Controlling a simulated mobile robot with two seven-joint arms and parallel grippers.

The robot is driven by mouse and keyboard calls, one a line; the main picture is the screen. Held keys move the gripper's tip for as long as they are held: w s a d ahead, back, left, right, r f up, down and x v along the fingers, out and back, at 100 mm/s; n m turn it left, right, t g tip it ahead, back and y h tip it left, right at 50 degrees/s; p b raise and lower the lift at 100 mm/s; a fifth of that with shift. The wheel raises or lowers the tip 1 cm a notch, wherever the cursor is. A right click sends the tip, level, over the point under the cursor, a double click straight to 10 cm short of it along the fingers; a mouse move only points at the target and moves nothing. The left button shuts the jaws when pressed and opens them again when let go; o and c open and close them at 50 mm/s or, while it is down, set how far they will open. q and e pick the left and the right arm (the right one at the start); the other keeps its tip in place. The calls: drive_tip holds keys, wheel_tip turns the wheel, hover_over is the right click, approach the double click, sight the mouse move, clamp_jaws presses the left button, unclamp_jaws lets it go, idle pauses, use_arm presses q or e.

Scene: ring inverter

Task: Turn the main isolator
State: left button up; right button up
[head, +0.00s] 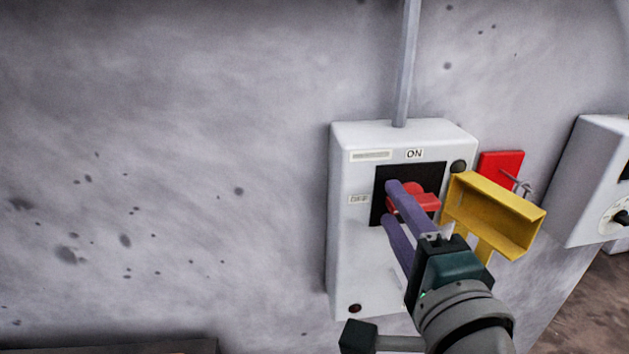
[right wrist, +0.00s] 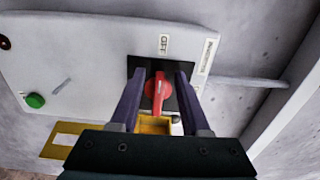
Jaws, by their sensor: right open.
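The main isolator is a white box (head: 345,270) on the wall with a black plate (head: 436,170) and a red handle (head: 428,202). The "ON" label (head: 414,154) is above the plate; an "OFF" label (right wrist: 163,43) shows in the right wrist view. The handle's bar (right wrist: 157,95) lies upright in that view, in line with "OFF". My right gripper (head: 388,203) is open at the plate. In the right wrist view its purple fingers (right wrist: 158,85) stand on either side of the handle, with narrow gaps. The left gripper is not in view.
A yellow frame (head: 495,215) juts out close right of the handle. A red plate (head: 502,165) with a grey key-like piece is behind it. Another white box (head: 590,180) is at the right edge. A grey pipe (head: 406,70) rises from the isolator. The left wall is bare.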

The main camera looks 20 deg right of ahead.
drive_tip(key=b+v, duration=0.2)
drive_tip(key=v, duration=0.8)
drive_tip(key=shift+d, duration=0.1)
